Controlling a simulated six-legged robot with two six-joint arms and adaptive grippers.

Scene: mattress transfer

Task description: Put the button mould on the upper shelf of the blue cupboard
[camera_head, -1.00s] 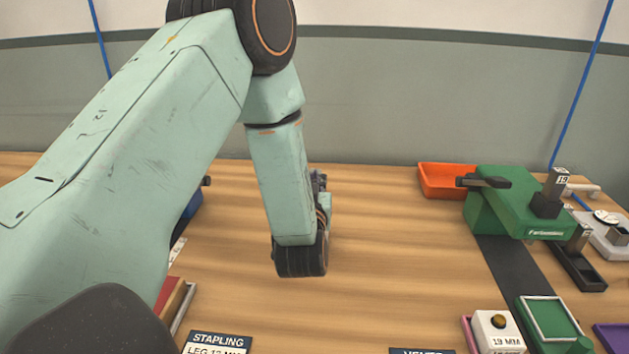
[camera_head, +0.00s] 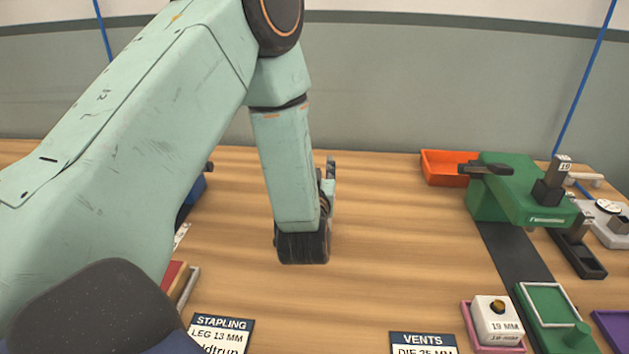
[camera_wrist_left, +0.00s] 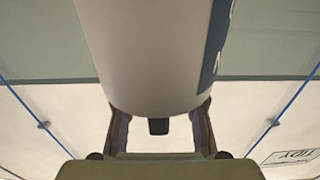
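My left gripper (camera_head: 329,172) is partly hidden behind its own wrist, above the wooden bench; a grey upright part of it shows. In the left wrist view, its two dark fingers (camera_wrist_left: 160,124) stand apart, but a large pale rounded body (camera_wrist_left: 150,50) with a blue band covers their tips. I cannot tell what that body is or whether the fingers touch it. A white block (camera_head: 494,328) marked 19 MM with a gold button on top sits at the front right; I cannot tell whether it is the button mould. The blue cupboard is not recognisable. My right gripper is not in view.
A green press (camera_head: 510,196) and an orange tray (camera_head: 444,172) stand at the back right. A green tray (camera_head: 533,333) lies beside the white block. STAPLING (camera_head: 220,333) and VENTS (camera_head: 422,341) cards lie in front. The bench middle (camera_head: 400,250) is clear.

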